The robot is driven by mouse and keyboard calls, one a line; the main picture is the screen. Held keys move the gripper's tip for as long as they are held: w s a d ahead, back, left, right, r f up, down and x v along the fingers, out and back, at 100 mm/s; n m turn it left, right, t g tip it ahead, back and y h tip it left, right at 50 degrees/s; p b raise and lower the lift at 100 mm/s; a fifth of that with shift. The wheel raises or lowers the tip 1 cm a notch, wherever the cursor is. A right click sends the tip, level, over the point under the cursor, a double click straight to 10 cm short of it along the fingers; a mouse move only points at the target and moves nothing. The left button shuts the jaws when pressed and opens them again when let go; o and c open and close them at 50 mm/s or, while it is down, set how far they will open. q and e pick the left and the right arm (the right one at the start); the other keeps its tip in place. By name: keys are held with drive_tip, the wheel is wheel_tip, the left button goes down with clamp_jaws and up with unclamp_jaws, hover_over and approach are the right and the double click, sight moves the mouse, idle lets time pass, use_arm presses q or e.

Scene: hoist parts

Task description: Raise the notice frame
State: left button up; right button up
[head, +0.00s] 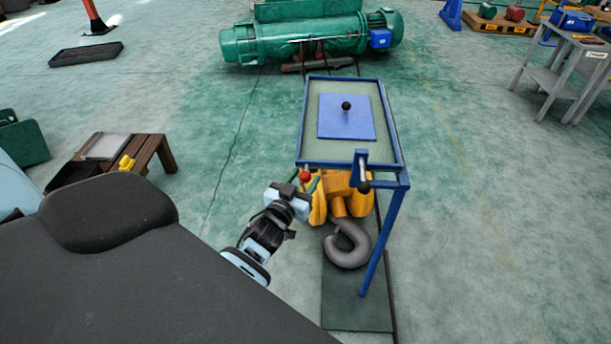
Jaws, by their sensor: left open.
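A blue-edged stand (301,130) with a pale top is in the middle of the head view. A flat blue plate (330,128) with a black knob (346,106) lies on its top. A blue bracket with a dark-knobbed lever (363,176) is at its front edge. A red ball knob (305,176) is at the front left corner. I cannot tell which part is the notice frame. My left gripper (304,181) is open at that corner, its fingers close around or beside the red knob; contact cannot be told. My right gripper is not in view.
A yellow hoist block with a grey hook (347,247) sits below the stand's front, over a dark mat (350,305). A green hoist motor (300,38) lies behind. A brown bench (140,150) stands left, a grey table (565,75) right.

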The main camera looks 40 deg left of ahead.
use_arm(q)
drive_tip(key=shift+w+a, duration=0.1)
drive_tip(key=shift+w, duration=0.7)
clamp_jaws()
